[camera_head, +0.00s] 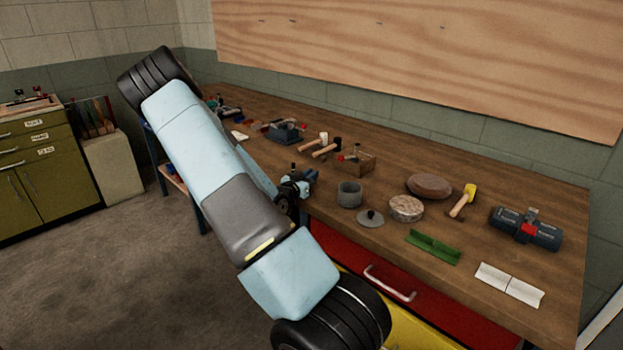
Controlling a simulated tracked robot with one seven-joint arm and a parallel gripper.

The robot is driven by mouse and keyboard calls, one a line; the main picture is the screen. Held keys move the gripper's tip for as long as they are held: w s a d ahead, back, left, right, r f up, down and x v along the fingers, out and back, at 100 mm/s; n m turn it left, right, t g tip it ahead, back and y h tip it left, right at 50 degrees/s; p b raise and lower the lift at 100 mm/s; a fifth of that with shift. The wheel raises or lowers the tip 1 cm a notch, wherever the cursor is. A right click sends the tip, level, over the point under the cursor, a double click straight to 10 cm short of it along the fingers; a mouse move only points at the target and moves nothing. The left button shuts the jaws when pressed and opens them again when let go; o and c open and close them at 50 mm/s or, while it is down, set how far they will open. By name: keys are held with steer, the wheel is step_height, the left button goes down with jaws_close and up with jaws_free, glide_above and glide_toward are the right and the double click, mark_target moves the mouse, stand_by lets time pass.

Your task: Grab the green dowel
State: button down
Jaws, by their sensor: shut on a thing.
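I cannot make out a green dowel for certain. A green angled strip (433,246) lies on the front right of the workbench; it looks like a folded channel rather than a round rod. Several thin upright pieces, some reddish and some greenish, stand at a pale box (113,167) by the left wall, too small to tell apart. My arm crosses the picture from the lower middle to the upper left and covers part of the bench's left end.
A red drawer (400,290) faces front. Floor at left is clear.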

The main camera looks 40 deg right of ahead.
steer(key=shift+r, duration=0.1)
steer(key=shift+r, duration=0.25)
step_height(320, 180, up, 2)
steer(key=shift+r, duration=0.1)
steer(key=s+a+r, duration=0.8)
steer(key=a+r, duration=0.2)
steer(key=a, duration=0.1)
steer(key=shift+a, duration=0.2)
